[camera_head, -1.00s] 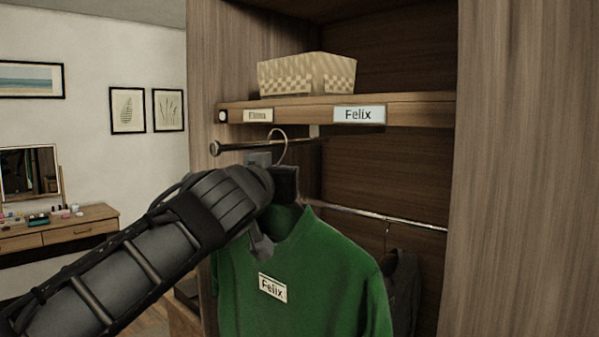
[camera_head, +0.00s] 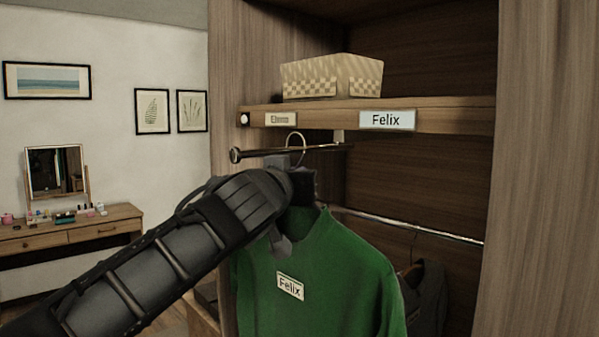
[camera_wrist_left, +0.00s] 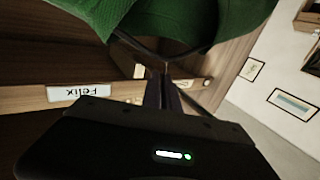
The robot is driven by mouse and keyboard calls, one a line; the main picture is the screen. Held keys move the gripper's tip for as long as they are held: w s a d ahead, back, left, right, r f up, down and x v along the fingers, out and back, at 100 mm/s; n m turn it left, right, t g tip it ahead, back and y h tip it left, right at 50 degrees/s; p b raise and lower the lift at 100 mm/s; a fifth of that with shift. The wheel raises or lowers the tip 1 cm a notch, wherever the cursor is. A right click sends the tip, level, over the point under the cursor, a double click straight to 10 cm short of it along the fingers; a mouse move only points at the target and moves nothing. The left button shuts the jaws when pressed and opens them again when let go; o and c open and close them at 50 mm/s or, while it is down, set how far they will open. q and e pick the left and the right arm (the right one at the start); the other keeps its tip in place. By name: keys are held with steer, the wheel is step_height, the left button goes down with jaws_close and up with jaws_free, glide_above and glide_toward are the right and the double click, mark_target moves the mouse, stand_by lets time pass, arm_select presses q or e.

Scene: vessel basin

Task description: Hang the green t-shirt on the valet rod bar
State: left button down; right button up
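The green t-shirt (camera_head: 330,270) with a "Felix" tag hangs on a dark hanger, with its metal hook (camera_head: 297,140) pointing up. My left gripper (camera_head: 302,186) is shut on the hanger near its neck, just below the valet rod bar (camera_head: 265,153). The hook top shows above the bar line; I cannot tell whether it is over the bar or in front of it. The left wrist view shows the closed fingers (camera_wrist_left: 165,92) near the dark hanger (camera_wrist_left: 150,50) and the shirt (camera_wrist_left: 180,18). My right gripper is not in view.
A shelf (camera_head: 450,113) with "Felix" (camera_head: 387,120) and "Emma" (camera_head: 281,119) labels runs just above the bar and carries a woven basket (camera_head: 332,78). A lower metal rail (camera_head: 420,230) holds a dark garment (camera_head: 428,295). Closet walls stand on both sides.

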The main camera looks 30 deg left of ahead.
arm_select(q)
steer(key=shift+w+a+r+p, duration=0.1)
steer(key=shift+w+a+p, duration=0.15)
steer(key=shift+a+p, duration=0.55)
steer(key=shift+w+a+r+p, duration=0.1)
steer(key=shift+w+a+p, duration=0.15)
steer(key=shift+a+p, duration=0.55)
steer(key=a+p, duration=0.1)
steer(key=w+a+p, duration=0.1)
steer(key=a, duration=0.1)
steer(key=f+b, duration=0.1)
steer(key=a+f+b, duration=0.1)
steer(key=shift+f+b, duration=0.35)
steer(key=shift+f, duration=0.05)
steer(key=c, duration=1.6)
jaws_free()
steer(key=shift+o, duration=0.2)
steer(key=b+v, duration=0.2)
steer(key=v, duration=0.5)
steer(key=shift+s, duration=0.35)
steer(key=shift+d, duration=0.15)
